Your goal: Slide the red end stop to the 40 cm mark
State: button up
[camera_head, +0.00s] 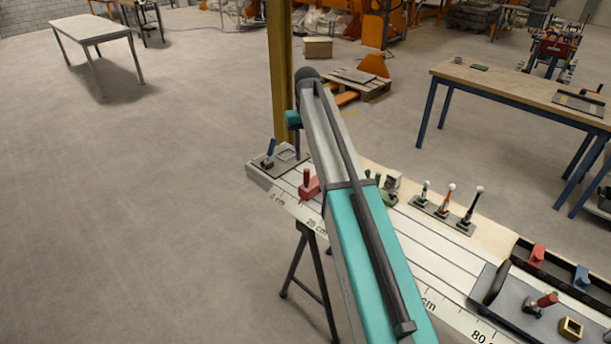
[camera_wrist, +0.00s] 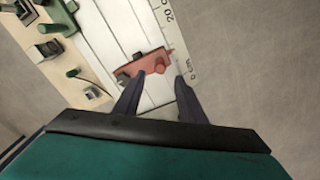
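The red end stop (camera_head: 308,184) sits on the white rail bed (camera_head: 408,226), beside the edge scale, between the 0 cm and 20 cm marks. In the wrist view the red end stop (camera_wrist: 146,64) lies across the bed with its narrow end at the scale (camera_wrist: 177,38). My gripper (camera_wrist: 159,78) is open, its two dark fingers apart. In the head view my arm hides the scale around 40 cm.
A blue-handled clamp (camera_head: 268,155) stands at the bed's far end. Green-handled parts (camera_head: 388,197) and several ball-topped pins (camera_head: 444,207) stand along the wooden side strip. A grey tray (camera_head: 515,308) with a red-knobbed part lies at the near end. A yellow post (camera_head: 281,80) rises behind.

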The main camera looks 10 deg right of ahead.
aim_at(307, 176)
jog(key=shift+f+p, duration=1.9)
jog(key=shift+f, duration=3.5)
grip_shut()
